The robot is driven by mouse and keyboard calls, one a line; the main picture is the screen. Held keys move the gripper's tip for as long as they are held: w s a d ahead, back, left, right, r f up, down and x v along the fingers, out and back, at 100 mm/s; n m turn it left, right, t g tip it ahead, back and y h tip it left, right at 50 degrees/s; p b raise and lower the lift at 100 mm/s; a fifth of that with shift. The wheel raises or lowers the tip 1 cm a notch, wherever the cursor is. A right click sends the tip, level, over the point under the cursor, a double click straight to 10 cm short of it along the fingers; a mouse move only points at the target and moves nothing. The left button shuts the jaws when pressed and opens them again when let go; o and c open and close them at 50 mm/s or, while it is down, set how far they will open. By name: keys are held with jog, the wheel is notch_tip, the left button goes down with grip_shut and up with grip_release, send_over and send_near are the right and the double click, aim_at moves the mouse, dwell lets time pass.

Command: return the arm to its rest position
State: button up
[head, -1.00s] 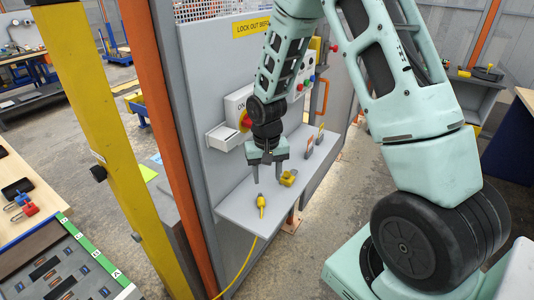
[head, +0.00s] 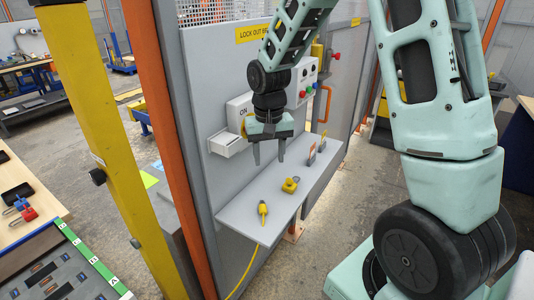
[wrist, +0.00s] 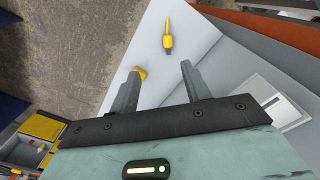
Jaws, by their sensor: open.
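My gripper (head: 269,151) is open and empty above the grey shelf (head: 240,217) of the lockout panel, pointing down. A yellow-handled tool (head: 263,212) lies on the shelf near its front left end. A yellow padlock-like piece (head: 290,186) lies right of it on the shelf. In the wrist view my fingers (wrist: 158,90) are spread with nothing between them. The yellow-handled tool (wrist: 168,40) shows beyond the fingertips there, and the yellow piece (wrist: 141,73) is partly hidden behind the left finger.
The grey panel (head: 227,90) stands behind the gripper, with a switch box (head: 238,106) and buttons. A yellow post (head: 100,120) and an orange post (head: 160,110) are on the left. A tool board (head: 60,270) is at lower left.

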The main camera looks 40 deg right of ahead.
jog(key=s+a+n+b, duration=0.2)
jog(key=s+a+n, duration=0.15)
jog(key=a, duration=0.45)
jog(key=s+a+n+b, duration=0.1)
jog(key=s+a+n, duration=0.3)
jog(key=a, duration=0.5)
jog(key=s+a+n+b, duration=0.1)
jog(key=s+a+n, duration=0.1)
jog(key=s, duration=0.6)
jog(key=s+a+n+b, duration=0.1)
jog(key=s+a+n, duration=0.2)
jog(key=s+a, duration=0.2)
jog(key=s, duration=0.2)
jog(key=shift+s+y, duration=0.4)
